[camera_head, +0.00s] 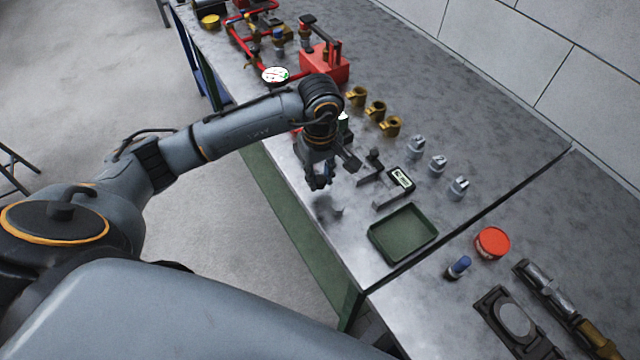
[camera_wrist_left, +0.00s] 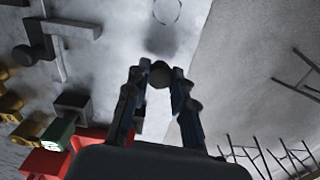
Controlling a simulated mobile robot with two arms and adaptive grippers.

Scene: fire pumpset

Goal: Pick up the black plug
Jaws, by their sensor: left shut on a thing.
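My left gripper (camera_head: 320,182) hangs over the near edge of the metal bench (camera_head: 480,150), with a soft shadow on the bench below it. In the left wrist view, its two fingers (camera_wrist_left: 158,88) are closed on a small dark rounded thing, which looks like the black plug (camera_wrist_left: 159,74). The plug sits between the fingertips and appears raised off the bench top. In the head view the plug is hardly distinguishable from the dark fingers. My right gripper is not in view.
A green tray (camera_head: 403,233) lies right of the gripper. Dark brackets and a small display box (camera_head: 401,179) stand close by. Brass fittings (camera_head: 376,110), silver fittings (camera_head: 437,165) and a red block (camera_head: 325,66) are farther back. A red tub (camera_head: 492,243) stands past the tray.

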